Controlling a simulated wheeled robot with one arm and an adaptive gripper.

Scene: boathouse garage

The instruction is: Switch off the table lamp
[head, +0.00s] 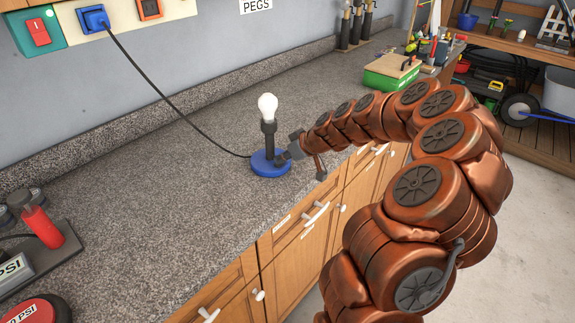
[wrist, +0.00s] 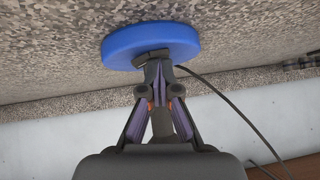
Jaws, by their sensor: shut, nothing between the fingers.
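The table lamp has a round blue base (head: 262,163), a dark stem (head: 268,138) and a bare white bulb (head: 267,106). It stands upright on the grey speckled counter. I cannot tell from the bulb whether it is lit. My gripper (head: 282,157) is shut and empty, low at the right side of the lamp. In the wrist view, which looks upside down, my closed fingertips (wrist: 158,63) are at the blue base (wrist: 118,53). A dark piece (wrist: 147,55) on the base, perhaps the switch, is partly hidden by the fingers; contact is unclear.
A black cord (head: 165,95) runs from the lamp to a blue plug (head: 93,19) on the wall. A red switch (head: 38,32) is beside it. A green box (head: 392,72) stands farther back. Drawers with white handles line the counter front.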

